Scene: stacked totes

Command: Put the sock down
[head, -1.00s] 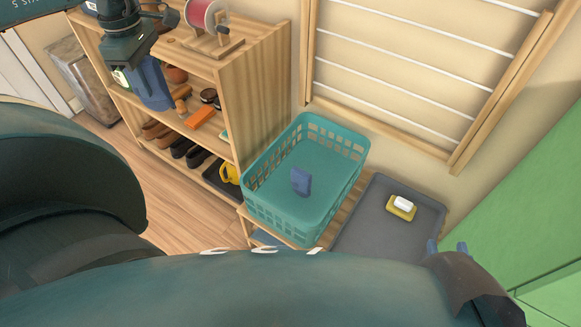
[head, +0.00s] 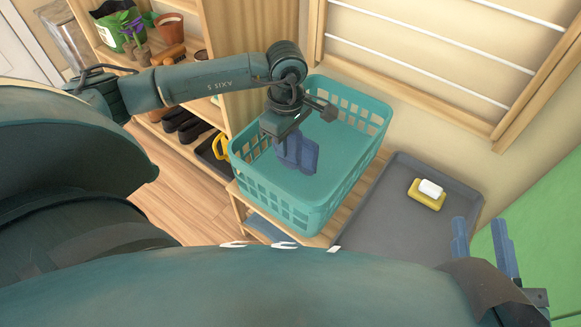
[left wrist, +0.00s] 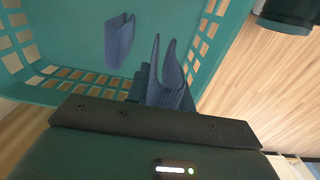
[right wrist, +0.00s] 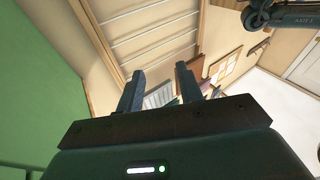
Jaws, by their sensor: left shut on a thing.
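My left gripper (head: 289,147) is over the inside of the teal laundry basket (head: 300,212), pointing down. It is shut on a dark blue folded sock (left wrist: 169,88), whose two ends stick up in the left wrist view. A second blue folded sock (left wrist: 120,42) lies on the basket floor; in the head view it (head: 311,156) shows just right of the fingers. I cannot tell whether the held sock touches the basket floor. My right gripper (right wrist: 158,85) is open and empty, at the lower right of the head view.
The basket stands on a low wooden stand beside a wooden shelf (head: 240,70) with plants and shoes. A grey tray (head: 385,225) holding a yellow dish with a white bar (head: 427,193) lies to the right. A wall drying rack (head: 430,50) is behind.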

